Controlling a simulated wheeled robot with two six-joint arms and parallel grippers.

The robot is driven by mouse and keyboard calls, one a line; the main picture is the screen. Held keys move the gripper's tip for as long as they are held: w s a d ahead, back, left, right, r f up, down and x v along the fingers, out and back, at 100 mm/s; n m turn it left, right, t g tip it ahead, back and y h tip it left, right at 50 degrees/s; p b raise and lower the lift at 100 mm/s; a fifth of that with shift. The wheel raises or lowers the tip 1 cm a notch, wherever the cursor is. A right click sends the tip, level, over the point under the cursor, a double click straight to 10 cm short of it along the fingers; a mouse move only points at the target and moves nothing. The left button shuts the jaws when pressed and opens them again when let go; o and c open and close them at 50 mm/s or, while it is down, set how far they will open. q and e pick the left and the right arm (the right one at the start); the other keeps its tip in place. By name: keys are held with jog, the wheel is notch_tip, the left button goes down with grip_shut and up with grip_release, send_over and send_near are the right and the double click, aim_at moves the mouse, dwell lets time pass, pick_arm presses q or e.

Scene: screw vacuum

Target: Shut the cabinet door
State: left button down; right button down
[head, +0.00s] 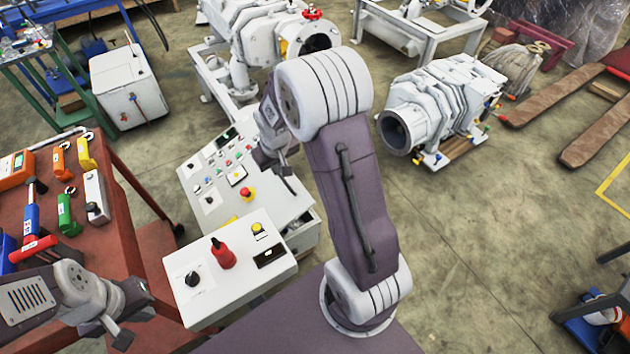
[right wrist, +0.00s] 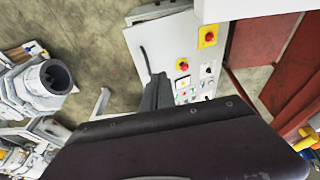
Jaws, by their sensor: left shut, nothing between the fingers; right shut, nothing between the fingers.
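The light grey control cabinet (head: 295,208) stands in the middle of the head view, with a sloped panel of buttons. In the right wrist view, a pale flat panel with a slim dark handle (right wrist: 150,42) sticks out beside the cabinet's buttons; it looks like the door, standing open. In the head view my right arm hides most of that side. My right gripper (head: 284,172) is shut and empty over the sloped panel's right edge; its dark fingers (right wrist: 157,92) overlap the pale panel's lower edge, contact unclear. My left gripper (head: 122,334) is shut and empty at lower left.
A red workbench (head: 110,215) with coloured tools stands left of the cabinet. A lower white box (head: 225,290) with a red knob stands in front. A grey vacuum pump (head: 440,105) stands on the floor to the right. Open concrete floor lies right of my right arm.

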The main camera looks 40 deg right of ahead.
jog(key=w+d+f+b, duration=0.4)
jog(key=w+d+f, duration=0.2)
jog(key=d+f, duration=0.45)
jog(key=b, duration=0.1)
send_over(300, 184)
jog(key=s+a, duration=0.1)
jog(key=shift+m+h, duration=0.4)
notch_tip(300, 184, down, 14)
jog(key=shift+s+a+f, duration=0.1)
jog(key=shift+f, duration=0.1)
jog(key=shift+d+f, duration=0.2)
jog(key=shift+f, duration=0.25)
jog(key=shift+f, duration=0.1)
